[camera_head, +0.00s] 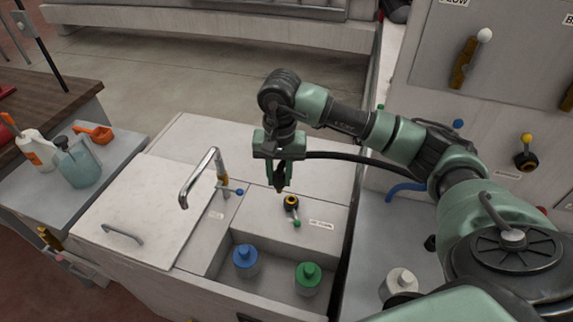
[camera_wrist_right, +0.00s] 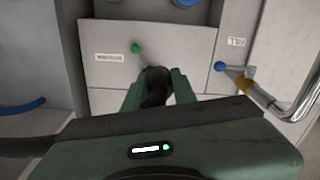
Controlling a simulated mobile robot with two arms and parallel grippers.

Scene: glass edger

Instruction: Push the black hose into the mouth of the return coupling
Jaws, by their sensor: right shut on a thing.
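My right gripper (camera_head: 279,178) is shut on the black hose (camera_head: 352,157), near its end. The hose runs from the gripper to the right, behind my right arm. In the right wrist view the hose (camera_wrist_right: 156,85) sits between the fingers of the gripper (camera_wrist_right: 158,93). The return coupling (camera_head: 291,202), a black ring with a yellow-orange rim, is on the pale step, just right of and below the fingertips in the head view. The hose end appears apart from it; the exact gap is hard to tell. In the wrist view the coupling is hidden. My left gripper is not in view.
A green-knobbed lever (camera_head: 296,223) stands beside the coupling. A bent metal spout (camera_head: 200,175) and a blue-knobbed valve (camera_head: 239,192) stand to the left. Blue-capped (camera_head: 246,258) and green-capped (camera_head: 308,277) bottles sit in the recess in front. The white lid (camera_head: 150,210) is clear.

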